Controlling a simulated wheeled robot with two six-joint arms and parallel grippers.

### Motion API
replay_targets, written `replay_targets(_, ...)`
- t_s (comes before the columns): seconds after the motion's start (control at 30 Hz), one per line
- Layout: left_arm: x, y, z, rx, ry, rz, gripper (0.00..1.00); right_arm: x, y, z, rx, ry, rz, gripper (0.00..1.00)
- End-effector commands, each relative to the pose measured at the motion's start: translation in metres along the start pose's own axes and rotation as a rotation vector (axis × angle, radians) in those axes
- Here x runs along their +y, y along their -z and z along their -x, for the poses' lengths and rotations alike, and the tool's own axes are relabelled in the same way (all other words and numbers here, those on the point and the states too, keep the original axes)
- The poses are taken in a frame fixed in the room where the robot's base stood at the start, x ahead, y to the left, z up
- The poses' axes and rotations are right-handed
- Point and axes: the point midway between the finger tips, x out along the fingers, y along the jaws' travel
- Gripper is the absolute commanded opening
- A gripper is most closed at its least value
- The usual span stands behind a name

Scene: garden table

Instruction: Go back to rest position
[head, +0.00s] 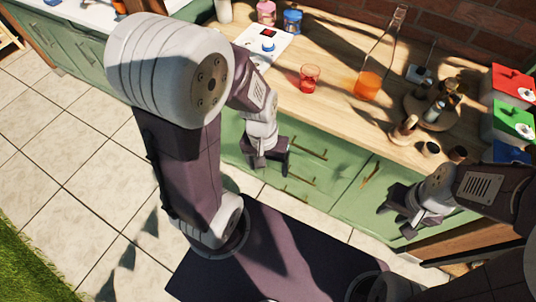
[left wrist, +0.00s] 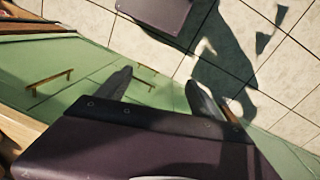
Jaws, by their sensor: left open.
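My left gripper (head: 264,164) hangs in front of the green cabinet doors, below the counter's front edge. Its two fingers are spread and empty. In the left wrist view the fingers (left wrist: 158,88) stand well apart with only cabinet and floor tiles beyond them. My right gripper (head: 394,221) is at the lower right, also in front of the cabinets and below the counter edge. Its fingers look apart, with nothing visible between them. Neither gripper touches anything that I can see.
The wooden counter (head: 330,118) carries a white panel (head: 262,42), a red glass (head: 309,77), an orange-filled flask (head: 368,85), and a round tray (head: 411,106) with small containers. Red (head: 512,84) and green boxes (head: 513,121) stand far right. Tiled floor (head: 60,195) at left is clear.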

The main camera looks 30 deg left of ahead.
Motion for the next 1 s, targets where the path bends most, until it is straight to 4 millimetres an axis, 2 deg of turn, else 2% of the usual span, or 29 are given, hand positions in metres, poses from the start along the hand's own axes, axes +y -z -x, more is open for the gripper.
replay_targets(0.03, -0.003, 0.009, 0.005, 0.056, 0.028, -0.075, 0.76, 0.0, 0.0, 0.0, 0.0, 0.0, 0.0, 0.36)
replay_targets(0.13, -0.006, 0.019, 0.011, 0.115, 0.06, -0.158, 0.76, 0.0, 0.0, 0.0, 0.0, 0.0, 0.0, 0.36)
replay_targets(0.37, -0.007, 0.02, 0.011, 0.12, 0.065, -0.167, 0.76, 0.0, 0.0, 0.0, 0.0, 0.0, 0.0, 0.36)
replay_targets(0.43, -0.006, 0.02, 0.016, 0.119, 0.064, -0.166, 0.76, 0.0, 0.001, 0.005, 0.0, 0.0, 0.0, 0.36)
replay_targets(0.47, -0.006, 0.02, 0.022, 0.119, 0.064, -0.166, 0.76, 0.0, 0.001, 0.011, 0.0, 0.0, 0.0, 0.36)
replay_targets(0.7, 0.001, 0.018, 0.094, 0.118, 0.064, -0.164, 0.76, -0.002, 0.009, 0.083, 0.001, 0.0, 0.0, 0.36)
replay_targets(1.0, 0.0, 0.018, 0.086, 0.117, 0.064, -0.164, 0.76, -0.002, 0.008, 0.075, 0.0, 0.0, 0.0, 0.36)
